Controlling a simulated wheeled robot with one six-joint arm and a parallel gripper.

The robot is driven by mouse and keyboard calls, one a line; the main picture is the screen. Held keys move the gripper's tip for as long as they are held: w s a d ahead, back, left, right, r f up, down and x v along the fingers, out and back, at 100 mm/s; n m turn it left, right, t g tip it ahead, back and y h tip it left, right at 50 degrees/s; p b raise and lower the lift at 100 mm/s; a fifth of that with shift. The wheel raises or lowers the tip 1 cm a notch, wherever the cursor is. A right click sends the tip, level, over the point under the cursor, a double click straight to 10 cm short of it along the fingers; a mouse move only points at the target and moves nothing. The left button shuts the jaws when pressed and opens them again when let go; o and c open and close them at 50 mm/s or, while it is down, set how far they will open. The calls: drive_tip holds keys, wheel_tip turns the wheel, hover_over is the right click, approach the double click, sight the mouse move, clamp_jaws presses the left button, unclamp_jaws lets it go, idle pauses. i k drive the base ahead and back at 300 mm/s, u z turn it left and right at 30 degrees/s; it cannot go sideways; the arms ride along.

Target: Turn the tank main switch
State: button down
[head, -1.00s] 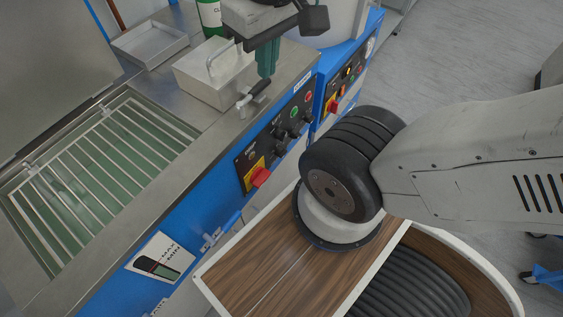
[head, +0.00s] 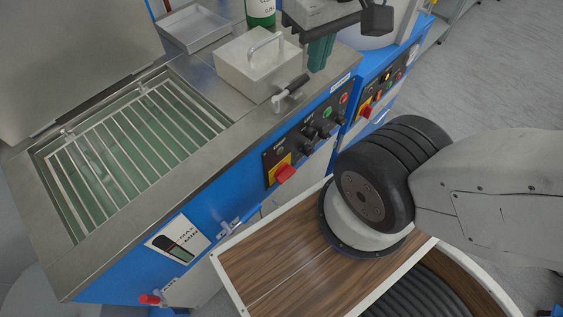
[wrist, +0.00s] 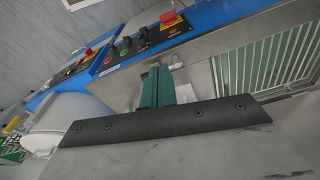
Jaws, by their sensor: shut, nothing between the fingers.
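The tank main switch (head: 285,173) is a red knob on a yellow plate at the left end of the tank's black control panel (head: 310,131). In the wrist view the red switch (wrist: 168,18) shows at the top centre, beyond the fingertips. The tank (head: 140,150) is open on top, with a metal grid over greenish liquid. My gripper (head: 320,53) has green fingers and is above the tank's right end, up and right of the switch and apart from it. The fingers (wrist: 154,75) are together and empty in the wrist view.
A lidded metal box (head: 262,66) and a black-handled lever (head: 290,88) are on the tank top near my gripper. A second panel with its own red switch (head: 366,111) stands to the right. A red-handled valve (head: 150,299) sticks out low at the front.

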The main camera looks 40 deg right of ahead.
sight(284, 171)
drive_tip(key=z, duration=1.85)
drive_tip(key=k, duration=1.25)
drive_tip(key=u, duration=2)
drive_tip(key=i, duration=0.55)
drive_tip(key=u, duration=0.05)
